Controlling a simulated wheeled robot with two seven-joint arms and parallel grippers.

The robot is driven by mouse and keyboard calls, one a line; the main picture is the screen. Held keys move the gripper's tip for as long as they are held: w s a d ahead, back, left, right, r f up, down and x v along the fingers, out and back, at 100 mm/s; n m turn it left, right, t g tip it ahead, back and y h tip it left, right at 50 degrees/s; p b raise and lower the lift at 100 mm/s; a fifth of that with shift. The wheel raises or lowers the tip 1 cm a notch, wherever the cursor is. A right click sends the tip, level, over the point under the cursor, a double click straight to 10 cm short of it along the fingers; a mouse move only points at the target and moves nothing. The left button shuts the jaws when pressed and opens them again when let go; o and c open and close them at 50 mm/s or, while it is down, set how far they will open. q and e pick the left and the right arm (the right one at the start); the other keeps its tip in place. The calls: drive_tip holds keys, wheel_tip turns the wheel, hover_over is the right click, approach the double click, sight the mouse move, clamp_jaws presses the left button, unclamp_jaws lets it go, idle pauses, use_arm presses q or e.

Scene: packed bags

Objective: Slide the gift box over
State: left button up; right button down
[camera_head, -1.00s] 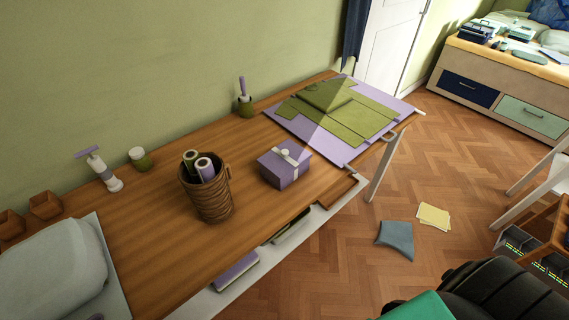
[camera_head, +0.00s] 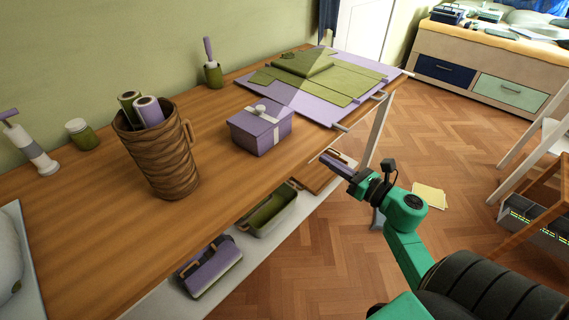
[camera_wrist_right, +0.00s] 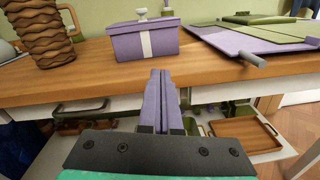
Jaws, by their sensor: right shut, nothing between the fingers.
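The gift box (camera_head: 261,131) is purple with a pale ribbon and a knob on its lid. It sits upright on the wooden desk (camera_head: 95,225), near the front edge. It also shows in the right wrist view (camera_wrist_right: 128,43), beyond and above the fingers. My right gripper (camera_head: 331,157) is shut and empty, in front of the desk edge, to the right of the box and apart from it. Its purple fingers also show in the right wrist view (camera_wrist_right: 158,75), together and pointing towards the desk edge. My left gripper is not in view.
A woven brown mug (camera_head: 163,160) with rolls stands left of the box. Purple and green mats (camera_head: 315,100) lie behind and right of it. A lower shelf holds a green tray (camera_head: 270,212) and a purple case (camera_head: 212,268). Bare desk lies between mug and box.

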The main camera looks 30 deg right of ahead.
sight(277, 132)
drive_tip(key=w+a+n+p, duration=0.1)
drive_tip(key=w+a, duration=0.1)
drive_tip(key=w, duration=0.2)
drive_tip(key=w+a+r+n+p, duration=0.1)
drive_tip(key=w+a, duration=0.1)
drive_tip(key=w, duration=0.2)
drive_tip(key=w+a+r+n+y+p, duration=0.1)
drive_tip(key=w+a, duration=0.1)
drive_tip(key=w, duration=0.2)
drive_tip(key=shift+w+a+p, duration=0.15)
drive_tip(key=shift+w+p, duration=0.1)
drive_tip(key=shift+p, duration=0.05)
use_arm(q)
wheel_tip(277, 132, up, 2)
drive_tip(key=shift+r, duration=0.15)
use_arm(e)
drive_tip(key=shift+w+f, duration=0.1)
